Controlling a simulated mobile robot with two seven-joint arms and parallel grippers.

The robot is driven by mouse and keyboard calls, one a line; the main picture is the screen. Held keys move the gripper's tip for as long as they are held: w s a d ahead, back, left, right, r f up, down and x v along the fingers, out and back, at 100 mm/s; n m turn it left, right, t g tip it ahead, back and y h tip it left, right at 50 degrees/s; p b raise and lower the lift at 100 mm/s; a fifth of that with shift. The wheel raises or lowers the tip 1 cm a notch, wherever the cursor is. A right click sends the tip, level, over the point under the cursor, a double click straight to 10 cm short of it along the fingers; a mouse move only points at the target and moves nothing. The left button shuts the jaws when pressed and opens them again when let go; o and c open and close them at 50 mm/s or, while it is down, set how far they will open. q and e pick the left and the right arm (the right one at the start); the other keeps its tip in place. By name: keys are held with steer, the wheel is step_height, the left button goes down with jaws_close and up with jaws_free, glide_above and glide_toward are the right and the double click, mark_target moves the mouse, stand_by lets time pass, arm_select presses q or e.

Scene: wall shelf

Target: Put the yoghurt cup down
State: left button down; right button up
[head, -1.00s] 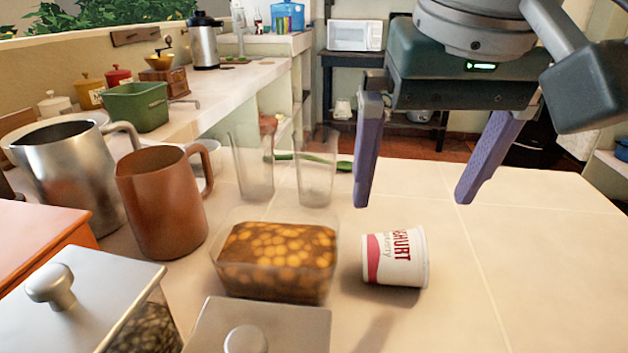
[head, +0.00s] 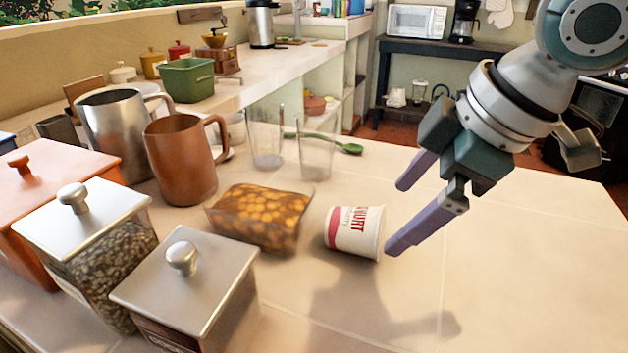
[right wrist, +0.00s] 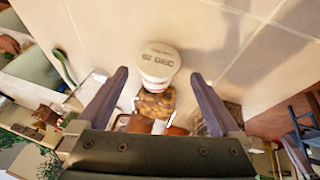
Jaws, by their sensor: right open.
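The white and red yoghurt cup (head: 352,232) lies on its side on the counter (head: 530,260), right of the tub of orange-brown food. Its printed round end faces right, towards my right gripper. My right gripper (head: 397,218) is open, its purple fingers just right of the cup. In the right wrist view the cup (right wrist: 158,62) sits ahead between the open fingertips (right wrist: 159,76), with nothing held. I cannot tell whether a finger touches it. My left gripper is not in view.
The clear tub (head: 262,215) stands close left of the cup. Two clear glasses (head: 316,155), a green spoon (head: 345,147), a copper mug (head: 180,160) and a steel jug (head: 110,130) stand behind. Lidded canisters (head: 185,280) fill the front left. The counter's right side is clear.

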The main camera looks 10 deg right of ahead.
mark_target(382, 229)
steer(key=x, duration=0.5)
steer(key=shift+w+d+f+b, duration=0.1)
steer(key=shift+w+f+b, duration=0.1)
steer(key=shift+b, duration=0.2)
steer(key=shift+r, duration=0.1)
steer(key=c, duration=1.4)
